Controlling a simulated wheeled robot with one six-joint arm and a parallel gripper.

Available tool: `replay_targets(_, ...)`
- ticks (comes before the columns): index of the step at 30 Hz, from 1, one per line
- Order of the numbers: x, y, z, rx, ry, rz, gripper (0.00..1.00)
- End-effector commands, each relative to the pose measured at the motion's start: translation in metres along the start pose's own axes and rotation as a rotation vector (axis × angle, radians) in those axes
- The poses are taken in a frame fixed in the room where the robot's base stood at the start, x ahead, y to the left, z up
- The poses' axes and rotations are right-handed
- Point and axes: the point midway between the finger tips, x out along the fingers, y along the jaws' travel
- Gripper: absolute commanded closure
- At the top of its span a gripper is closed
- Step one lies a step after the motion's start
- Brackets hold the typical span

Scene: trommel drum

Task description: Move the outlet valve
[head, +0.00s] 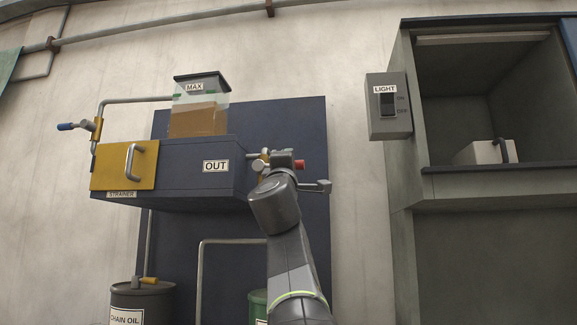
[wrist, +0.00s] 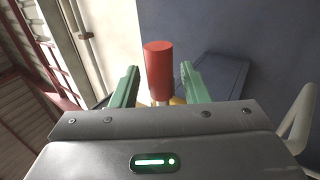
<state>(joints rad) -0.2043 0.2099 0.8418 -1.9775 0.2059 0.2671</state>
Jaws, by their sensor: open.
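The outlet valve's red handle (head: 300,164) shows just right of the box with the OUT label (head: 216,166), partly behind my arm in the head view. In the wrist view the red handle (wrist: 158,68) stands upright between the two green fingers of my gripper (wrist: 158,80). The fingers are open, one on each side, with visible gaps to the handle. Some yellow and metal parts of the valve show below the handle, mostly hidden by my gripper body. In the head view my gripper (head: 285,160) is beside the valve, its fingertips hard to make out.
A tank with amber liquid and a MAX label (head: 194,87) sits on the box. A yellow strainer front (head: 108,166) and a blue-handled valve (head: 66,126) are at left. A grey light switch box (head: 376,124) and a cabinet (head: 475,191) stand at right. Bare wall lies between.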

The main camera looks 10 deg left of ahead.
Motion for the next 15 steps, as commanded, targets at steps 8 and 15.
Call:
replay_targets(8, -0.032, -0.003, 0.0, 0.002, 0.001, 0.001, 0.59)
replay_targets(15, -0.088, -0.004, 0.0, 0.001, 0.002, 0.001, 0.59)
